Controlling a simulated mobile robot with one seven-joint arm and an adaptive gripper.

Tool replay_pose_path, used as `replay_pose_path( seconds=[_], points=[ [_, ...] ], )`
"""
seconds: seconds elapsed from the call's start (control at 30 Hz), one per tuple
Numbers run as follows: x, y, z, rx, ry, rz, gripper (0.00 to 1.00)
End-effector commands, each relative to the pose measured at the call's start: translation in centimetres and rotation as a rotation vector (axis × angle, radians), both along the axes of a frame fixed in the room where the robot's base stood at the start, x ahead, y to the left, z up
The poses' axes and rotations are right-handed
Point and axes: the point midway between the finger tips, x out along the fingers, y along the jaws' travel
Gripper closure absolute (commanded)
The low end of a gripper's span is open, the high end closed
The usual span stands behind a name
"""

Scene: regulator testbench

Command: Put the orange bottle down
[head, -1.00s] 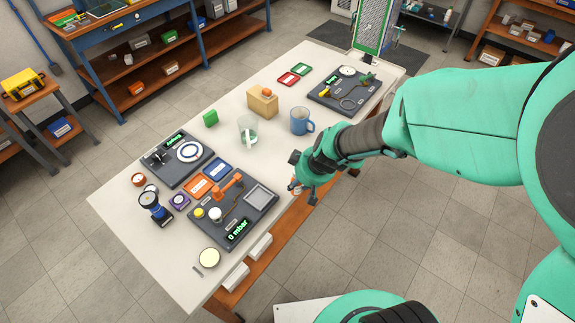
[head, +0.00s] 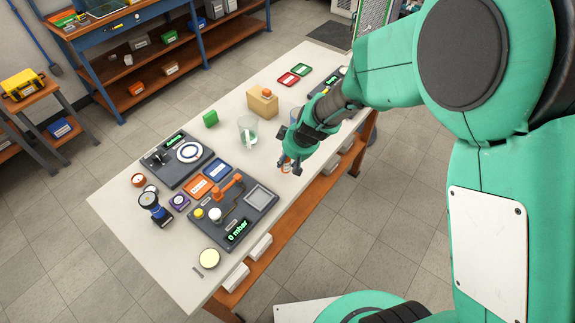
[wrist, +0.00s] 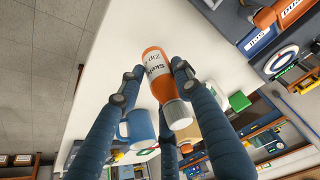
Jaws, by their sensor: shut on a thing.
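The orange bottle (wrist: 155,66) has a white label and a grey ridged cap. In the wrist view it lies between the blue-grey fingers of my gripper (wrist: 157,76), which is shut on it. In the head view my gripper (head: 290,167) is over the front part of the white table (head: 240,283), right of the black panel with the orange handle. Only a small part of the bottle (head: 286,168) shows there, below the fingers. I cannot tell whether its base touches the table.
A panel (head: 233,215) lies to the left. The tabletop between panel and gripper is clear.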

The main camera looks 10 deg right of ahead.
Motion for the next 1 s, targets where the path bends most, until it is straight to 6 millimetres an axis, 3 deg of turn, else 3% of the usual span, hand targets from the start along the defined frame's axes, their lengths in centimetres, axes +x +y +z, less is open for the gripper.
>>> replay_pose_path(
  seconds=[0.37,0.7,1.0],
  points=[
    [0.1,0.0,-0.2,0.0,0.0,0.0,0.95],
    [0.1,0.0,-3.3,0.0,0.0,-0.001,0.95],
    [0.1,0.0,-3.5,0.001,-0.001,0.0,0.95]
  ],
)
